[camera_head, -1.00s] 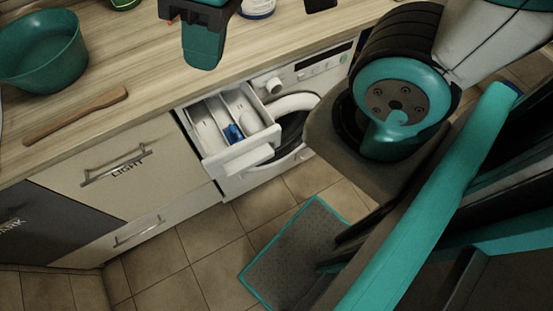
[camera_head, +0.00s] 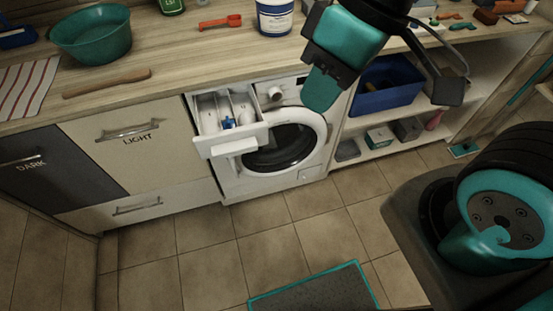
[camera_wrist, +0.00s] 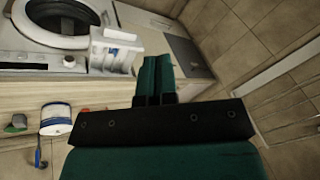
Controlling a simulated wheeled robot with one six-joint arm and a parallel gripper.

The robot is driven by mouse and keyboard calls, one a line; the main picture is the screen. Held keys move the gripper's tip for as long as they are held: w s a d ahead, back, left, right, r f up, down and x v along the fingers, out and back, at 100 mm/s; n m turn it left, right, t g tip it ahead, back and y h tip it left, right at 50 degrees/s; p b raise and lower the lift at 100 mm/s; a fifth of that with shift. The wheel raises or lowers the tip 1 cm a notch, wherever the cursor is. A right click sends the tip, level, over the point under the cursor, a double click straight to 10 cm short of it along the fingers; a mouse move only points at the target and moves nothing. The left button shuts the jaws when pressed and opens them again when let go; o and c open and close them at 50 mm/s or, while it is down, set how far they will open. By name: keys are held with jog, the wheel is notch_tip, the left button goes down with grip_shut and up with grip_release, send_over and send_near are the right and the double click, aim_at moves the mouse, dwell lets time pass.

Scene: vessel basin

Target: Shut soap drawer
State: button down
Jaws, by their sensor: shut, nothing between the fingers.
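The soap drawer (camera_head: 234,139) is a white tray with a blue piece inside. It is pulled out at the upper left of the white washing machine (camera_head: 245,184). It also shows in the wrist view (camera_wrist: 108,56), left of the fingers. My gripper (camera_head: 321,90) has teal fingers that are shut and empty. In the head view it is to the right of the drawer, in front of the machine's control panel and hiding part of it. In the wrist view the fingertips (camera_wrist: 157,60) appear apart from the drawer.
The wooden counter (camera_head: 190,70) carries a teal basin (camera_head: 92,38), a wooden stick (camera_head: 107,83), a red scoop (camera_head: 220,22) and a white-blue tub (camera_head: 274,18). A blue bin (camera_head: 388,88) sits on shelves at right. The tiled floor has free room before a grey mat (camera_head: 315,290).

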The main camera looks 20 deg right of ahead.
jog(key=w+a+f+n+t+b, duration=0.15)
jog(key=w+f+n+t, duration=0.35)
jog(key=f, duration=1)
jog(key=w+f+n+t+b, duration=0.15)
jog(key=w+f+n, duration=0.35)
jog(key=f, duration=1)
jog(key=w+a+f+m+b, duration=0.1)
jog(key=w+a+f+b, duration=0.2)
jog(key=w+f+b, duration=0.5)
jog(key=w+b, duration=0.2)
jog(key=b, duration=0.3)
jog(key=shift+w+a+g+b, duration=0.2)
jog(key=shift+a+g+b, duration=0.1)
jog(key=shift+a+g, duration=0.05)
